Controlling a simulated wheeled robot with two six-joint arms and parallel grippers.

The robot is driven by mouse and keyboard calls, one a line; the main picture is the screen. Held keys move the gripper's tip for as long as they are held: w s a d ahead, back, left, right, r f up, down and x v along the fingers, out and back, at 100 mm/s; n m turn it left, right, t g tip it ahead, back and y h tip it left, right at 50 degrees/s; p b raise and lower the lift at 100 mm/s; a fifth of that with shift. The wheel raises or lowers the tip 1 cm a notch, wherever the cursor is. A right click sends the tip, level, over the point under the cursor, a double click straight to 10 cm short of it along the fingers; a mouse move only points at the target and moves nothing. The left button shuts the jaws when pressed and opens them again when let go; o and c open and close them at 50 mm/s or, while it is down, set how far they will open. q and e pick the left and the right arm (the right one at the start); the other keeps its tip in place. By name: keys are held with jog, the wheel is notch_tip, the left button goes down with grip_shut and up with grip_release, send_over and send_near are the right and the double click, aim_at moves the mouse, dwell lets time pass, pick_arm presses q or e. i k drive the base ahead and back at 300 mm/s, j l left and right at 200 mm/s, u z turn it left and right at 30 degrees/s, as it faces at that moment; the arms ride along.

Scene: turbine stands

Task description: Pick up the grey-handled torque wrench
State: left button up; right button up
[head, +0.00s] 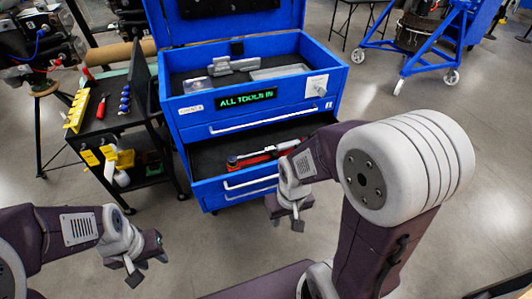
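A blue tool chest (190,125) stands ahead with its lid up and one drawer (205,160) pulled out. In that drawer lies a long tool with a red body and a grey part (262,155), with a blue bit near its left end. It looks like a wrench, but its handle colour is hard to tell, and my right arm covers the drawer's right end. My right gripper (289,214) hangs in front of the drawer, below and right of the tool, open and empty. My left gripper (147,264) is at the lower left, away from the chest, open and empty.
The chest's top tray holds a grey metal tool (232,67); a green sign reads "ALL TOOLS IN". A black cart (105,125) with screwdrivers and yellow items stands close to the chest's left. A blue wheeled stand (415,50) is at the back right. Floor in front is clear.

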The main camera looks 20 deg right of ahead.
aim_at(232, 160)
jog(key=i+l+u, duration=0.1)
jog(key=l+u, duration=0.15)
jog(key=l, duration=1.4)
jog(key=k+l+u, duration=0.1)
jog(key=l+u, duration=0.15)
jog(key=l, duration=1.4)
